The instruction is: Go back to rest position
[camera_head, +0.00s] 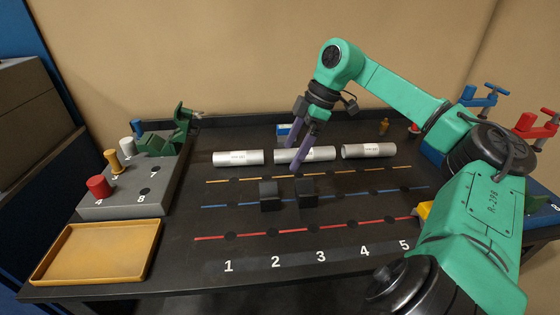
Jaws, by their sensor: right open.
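My right gripper (299,150) hangs from the green right arm over the back middle of the dark table (210,262). Its two purple-grey fingers are apart, open, with nothing seen between them. The fingers cover part of the middle silver cylinder (289,155); whether they touch it I cannot tell. A left silver cylinder (238,157) and a right silver cylinder (368,150) lie in the same row. My left gripper is not in view.
Two black blocks (269,195) stand among coloured lines marked 1 to 5. A grey peg block (128,198) and a yellow tray (97,252) are at left. Blue (485,93) and red (537,125) clamps stand at right. The table's front middle is clear.

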